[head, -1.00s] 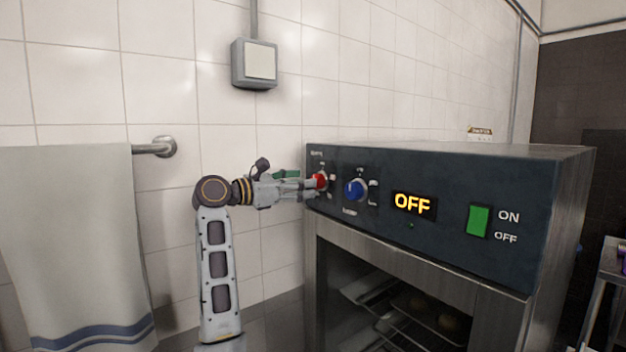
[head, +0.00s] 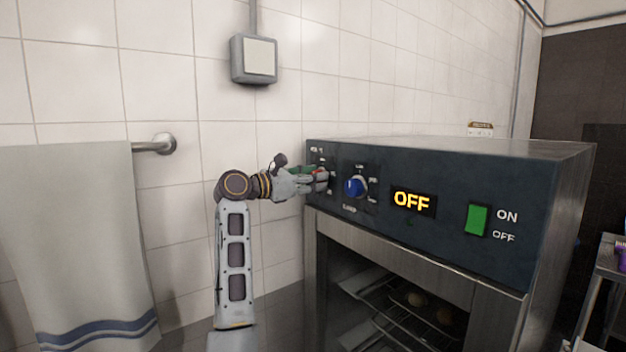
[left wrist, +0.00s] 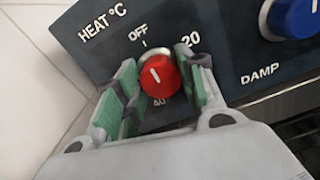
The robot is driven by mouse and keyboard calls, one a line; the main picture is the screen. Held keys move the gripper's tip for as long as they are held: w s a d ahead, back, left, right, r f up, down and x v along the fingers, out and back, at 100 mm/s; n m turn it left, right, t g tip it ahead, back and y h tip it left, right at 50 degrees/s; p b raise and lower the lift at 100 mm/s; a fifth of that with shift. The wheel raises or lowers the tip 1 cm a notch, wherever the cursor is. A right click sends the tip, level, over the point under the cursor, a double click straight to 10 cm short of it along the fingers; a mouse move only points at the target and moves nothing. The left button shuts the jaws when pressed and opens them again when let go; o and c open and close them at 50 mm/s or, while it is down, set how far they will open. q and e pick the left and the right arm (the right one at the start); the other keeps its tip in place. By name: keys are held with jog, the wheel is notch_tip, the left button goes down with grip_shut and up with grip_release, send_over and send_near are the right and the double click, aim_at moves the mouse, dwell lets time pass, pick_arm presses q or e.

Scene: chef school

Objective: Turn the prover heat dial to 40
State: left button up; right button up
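The red heat dial (left wrist: 158,76) sits on the prover's dark panel, under the words HEAT °C. Its white pointer line tilts up and left, toward the OFF mark; 20 is printed at its upper right and 40 below it. My left gripper (left wrist: 158,82) has its green-padded fingers on either side of the dial, very close to it; firm contact does not show. In the head view the left gripper (head: 318,180) is at the panel's left end and covers most of the dial. The prover (head: 450,170) shows OFF on its display. My right gripper is not in view.
A blue damp dial (head: 355,187) sits just right of the red one. A green switch (head: 476,220) is farther right. A towel (head: 75,240) hangs on a rail at left. The tiled wall is close behind the left gripper.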

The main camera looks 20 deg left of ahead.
pick_arm(q)
jog(key=c, duration=0.4)
